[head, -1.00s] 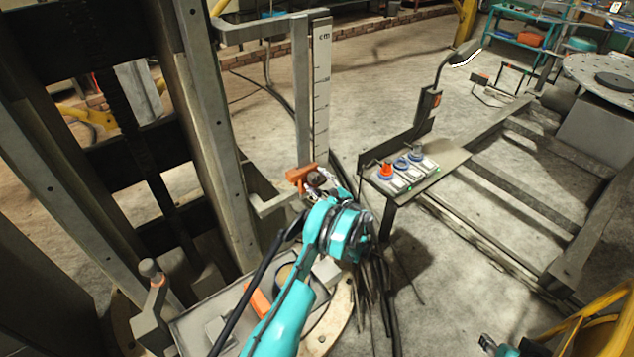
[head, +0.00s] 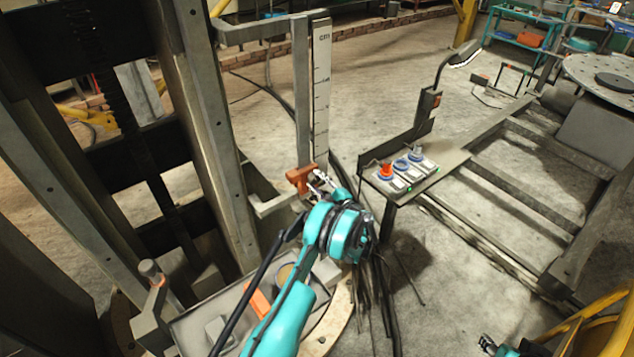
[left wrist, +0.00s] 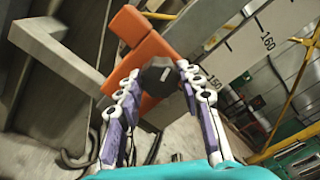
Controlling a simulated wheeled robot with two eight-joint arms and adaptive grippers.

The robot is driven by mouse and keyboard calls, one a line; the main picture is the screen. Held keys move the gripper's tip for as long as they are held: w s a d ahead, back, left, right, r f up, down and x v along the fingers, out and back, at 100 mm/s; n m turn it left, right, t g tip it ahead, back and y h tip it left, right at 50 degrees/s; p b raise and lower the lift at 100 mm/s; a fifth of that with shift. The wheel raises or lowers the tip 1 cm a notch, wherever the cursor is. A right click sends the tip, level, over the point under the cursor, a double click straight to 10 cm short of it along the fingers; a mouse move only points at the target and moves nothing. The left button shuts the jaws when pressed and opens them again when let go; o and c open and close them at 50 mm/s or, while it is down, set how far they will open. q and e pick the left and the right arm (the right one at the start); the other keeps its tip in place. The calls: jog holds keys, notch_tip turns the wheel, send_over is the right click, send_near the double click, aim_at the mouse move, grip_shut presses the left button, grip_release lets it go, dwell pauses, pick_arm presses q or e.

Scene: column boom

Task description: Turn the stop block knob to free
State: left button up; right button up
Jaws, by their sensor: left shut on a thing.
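The orange stop block (head: 299,178) sits at the lower end of the upright scale, beside the column frame. In the left wrist view the orange block (left wrist: 143,42) fills the upper middle. Its dark knob (left wrist: 158,76) faces me and carries a small pale mark. My left gripper (head: 322,184) is at the block, its two fingers on either side of the knob; the left wrist view shows the same fingers (left wrist: 157,84) shut on it. The arm partly hides the knob in the head view. A teal and black part of my right arm shows at the bottom right edge; its fingers cannot be made out.
The white scale (head: 321,90) rises behind the block, next to a grey post (head: 301,90). A grey bracket (left wrist: 55,55) is close left of the block. A control panel (head: 400,173) with red and blue knobs stands right of my left arm. Hanging cables are below.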

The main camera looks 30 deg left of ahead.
pick_arm(q)
jog(key=n, duration=0.6)
jog(key=shift+n, duration=0.3)
jog(key=n, duration=0.6)
jog(key=shift+n, duration=0.3)
jog(key=o, duration=1.2)
jog(key=shift+c, duration=0.2)
jog(key=v, duration=1.2)
